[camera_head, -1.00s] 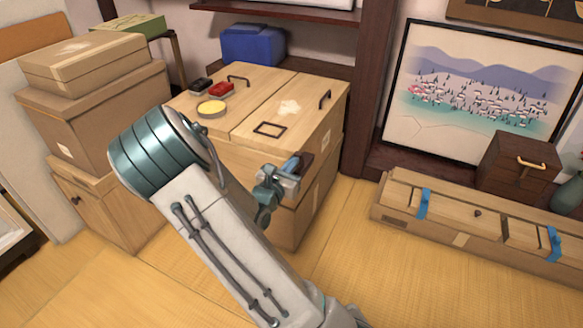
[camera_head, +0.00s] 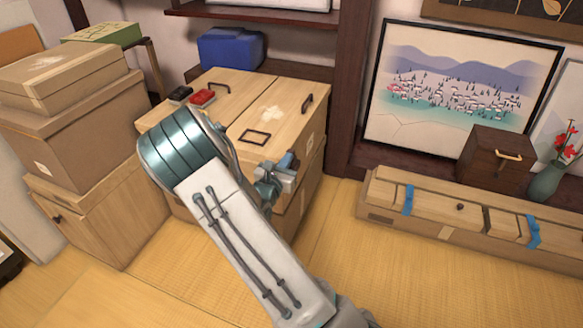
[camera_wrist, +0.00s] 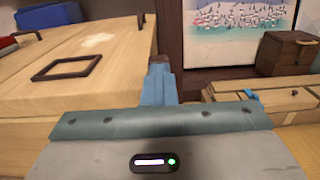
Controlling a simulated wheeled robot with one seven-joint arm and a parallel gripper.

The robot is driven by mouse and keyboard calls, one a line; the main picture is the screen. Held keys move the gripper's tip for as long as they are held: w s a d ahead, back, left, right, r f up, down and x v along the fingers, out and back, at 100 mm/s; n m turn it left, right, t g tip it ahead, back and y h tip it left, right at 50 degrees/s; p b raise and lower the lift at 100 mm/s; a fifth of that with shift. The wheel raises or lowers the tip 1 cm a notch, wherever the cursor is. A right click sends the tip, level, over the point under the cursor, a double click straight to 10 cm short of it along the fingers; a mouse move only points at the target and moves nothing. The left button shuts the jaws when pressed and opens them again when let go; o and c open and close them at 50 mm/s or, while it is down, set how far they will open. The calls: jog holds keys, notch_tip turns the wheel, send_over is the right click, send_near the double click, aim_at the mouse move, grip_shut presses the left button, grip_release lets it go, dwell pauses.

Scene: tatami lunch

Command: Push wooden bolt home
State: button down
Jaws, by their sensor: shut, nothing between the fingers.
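A long low wooden case (camera_head: 385,215) lies on the mat at the right, with blue bands across it. A pale wooden bar (camera_head: 440,205) with a small dark knob runs along its top; it looks like the bolt, but I cannot be sure. A narrow dark gap shows to the right of this bar. My gripper (camera_head: 288,160) is shut and empty, beside the right front of the wooden chest and apart from the long case. In the wrist view my blue fingers (camera_wrist: 158,84) are together, with the case (camera_wrist: 265,103) beyond them at the right.
The wooden chest (camera_head: 235,110) with dark handles and a red block (camera_head: 202,98) stands close behind my arm. Stacked cardboard boxes (camera_head: 75,130) stand at the left. A dark wooden box (camera_head: 495,158) stands behind the long case. The tatami (camera_head: 400,285) in front is clear.

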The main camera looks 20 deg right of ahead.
jog(key=shift+w+r, duration=0.15)
jog(key=shift+w, duration=0.1)
jog(key=shift+s+a, duration=0.2)
jog(key=shift+a, duration=0.05)
jog(key=p+v, duration=0.3)
jog(key=v, duration=1)
jog(key=shift+s+p, duration=0.4)
jog(key=shift+s, duration=0.05)
jog(key=s+d+r+m+g+y+p, duration=0.1)
jog(key=s+d+r+m+g+p, duration=0.3)
jog(key=s+r+m+g+p, duration=0.55)
jog(key=s+d+r+m+g+p, duration=0.5)
jog(key=r+m, duration=0.3)
jog(key=r, duration=0.5)
jog(key=s+a+r+m+t+y+p, duration=0.1)
jog(key=s+a+r+m+y+p, duration=0.1)
jog(key=r+p, duration=0.3)
jog(key=s+a+r+m+t+y+p, duration=0.1)
jog(key=a+r+m+y+p, duration=0.3)
jog(key=r, duration=0.5)
jog(key=s+a+r+m+t+y+p, duration=0.2)
jog(key=s+a+r+m+y+p, duration=0.1)
jog(key=a+r+m+y+p, duration=0.1)
notch_tip(320, 180, up, 4)
jog(key=shift+s+f+y+p, duration=0.15)
jog(key=shift+s+y+p, duration=0.15)
jog(key=shift+y+p, duration=0.5)
